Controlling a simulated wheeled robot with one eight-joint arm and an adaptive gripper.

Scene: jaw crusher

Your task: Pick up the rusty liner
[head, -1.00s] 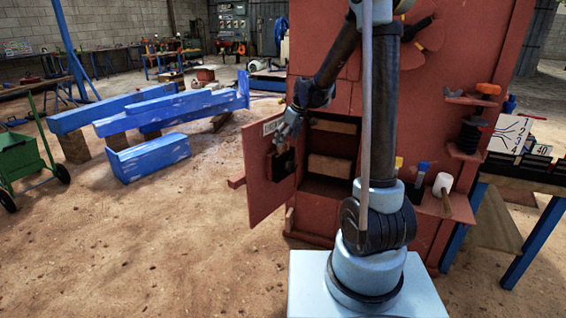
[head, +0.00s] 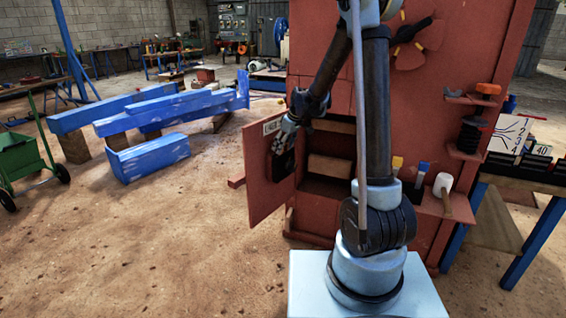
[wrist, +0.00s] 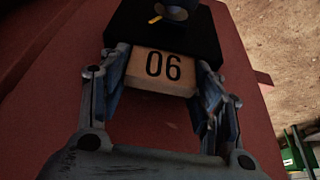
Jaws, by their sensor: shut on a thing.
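My gripper (head: 287,128) is at the inner face of the open red door (head: 263,196). In the wrist view my gripper (wrist: 161,76) has a finger on each side of a tan block marked "06" (wrist: 161,70) and is shut on it. A black piece (wrist: 165,30) adjoins the block's far edge; a black piece (head: 284,163) also shows below my gripper in the head view. Brown blocks (head: 329,167) sit in the open compartment (head: 324,187) of the red machine. I cannot tell for sure which piece is the rusty liner.
The red machine (head: 415,95) stands close in front. Its right shelf holds a white-headed mallet (head: 442,184) and brushes (head: 422,172). Blue beams (head: 148,156) lie to the left, with a green cart (head: 22,160) beyond. The dirt floor at front left is clear.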

